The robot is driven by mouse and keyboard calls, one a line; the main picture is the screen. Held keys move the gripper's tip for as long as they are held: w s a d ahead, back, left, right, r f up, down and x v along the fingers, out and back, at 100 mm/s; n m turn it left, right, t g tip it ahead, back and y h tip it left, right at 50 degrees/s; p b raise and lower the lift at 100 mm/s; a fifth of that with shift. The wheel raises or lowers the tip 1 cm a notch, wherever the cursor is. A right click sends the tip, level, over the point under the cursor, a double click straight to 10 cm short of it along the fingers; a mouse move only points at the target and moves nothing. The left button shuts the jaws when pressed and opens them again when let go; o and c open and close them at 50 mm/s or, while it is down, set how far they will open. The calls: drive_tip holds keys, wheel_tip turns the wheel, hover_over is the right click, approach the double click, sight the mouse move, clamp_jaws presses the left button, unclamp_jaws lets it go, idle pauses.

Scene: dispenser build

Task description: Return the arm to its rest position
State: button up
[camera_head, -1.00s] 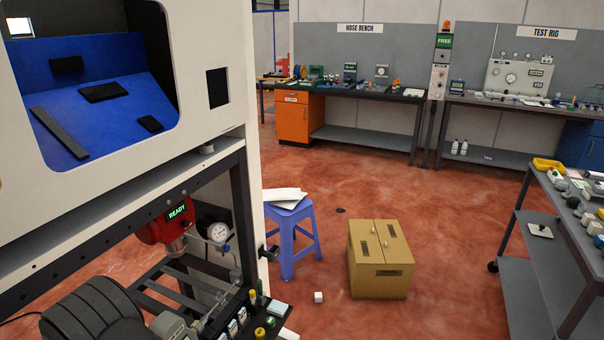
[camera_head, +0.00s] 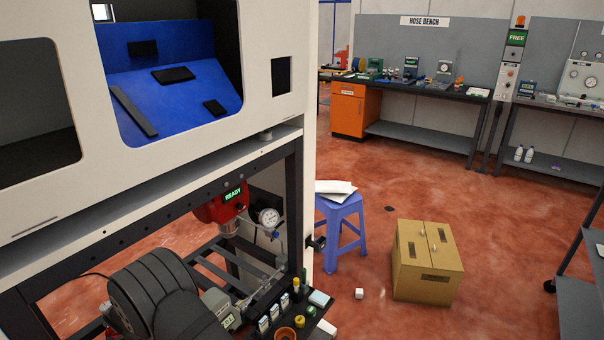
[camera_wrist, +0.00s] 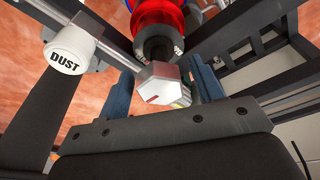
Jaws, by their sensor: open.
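My gripper (camera_wrist: 160,85) shows in the wrist view with its two dark blue fingers apart. A silver hexagonal part (camera_wrist: 162,84) appears between the fingers, below a red body with a black collar (camera_wrist: 158,30). I cannot tell whether a finger touches it. In the head view a red unit with a lit READY display (camera_head: 222,206) hangs under the white cabinet. A round gauge (camera_head: 269,218) is beside it. My gripper is not clear in the head view.
A white cap marked DUST (camera_wrist: 70,54) is close to the left finger. In the head view, small bottles and boxes crowd a black tray (camera_head: 322,311). A blue stool (camera_head: 343,222), a cardboard box (camera_head: 425,285) and a white cube (camera_head: 359,293) stand on the red floor.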

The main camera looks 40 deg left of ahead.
drive_tip(key=shift+r+n, duration=0.15)
drive_tip(key=shift+n, duration=0.35)
drive_tip(key=n+y, duration=0.1)
drive_tip(key=n, duration=0.3)
drive_tip(key=shift+n, duration=0.3)
drive_tip(key=n+y, duration=0.1)
drive_tip(key=n, duration=0.5)
drive_tip(key=shift+n+y, duration=0.3)
drive_tip(key=shift+n, duration=0.8)
drive_tip(key=shift+n, duration=0.3)
drive_tip(key=shift+n+g, duration=0.3)
drive_tip(key=shift+n, duration=1.3)
drive_tip(key=shift+n+g+y, duration=0.4)
drive_tip(key=shift+n+g, duration=0.1)
drive_tip(key=shift+n, duration=2.4)
